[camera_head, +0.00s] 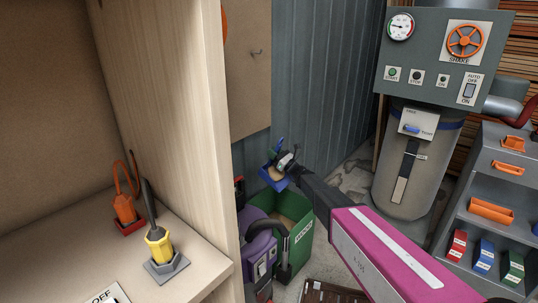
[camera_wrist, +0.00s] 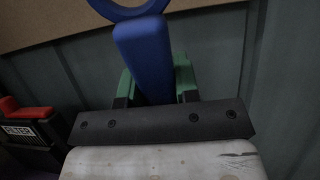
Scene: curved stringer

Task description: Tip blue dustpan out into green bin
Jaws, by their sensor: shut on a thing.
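The blue dustpan (camera_head: 268,181) hangs in the air above the back left part of the green bin, with something tan showing in it. It looks slightly tilted. My gripper (camera_head: 287,161) is shut on its handle. In the wrist view the blue handle (camera_wrist: 146,58) runs up between the jaws of my gripper (camera_wrist: 153,82) and ends in a blue ring; the pan itself is out of that view. The green bin (camera_head: 303,247) stands on the floor below, open at the top, with a tan surface inside and a pale label on its side.
A purple machine with a dark hose (camera_head: 262,249) stands against the bin's left side. A wooden cabinet side (camera_head: 190,110) rises at the left. A corrugated wall (camera_head: 325,75) is behind.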

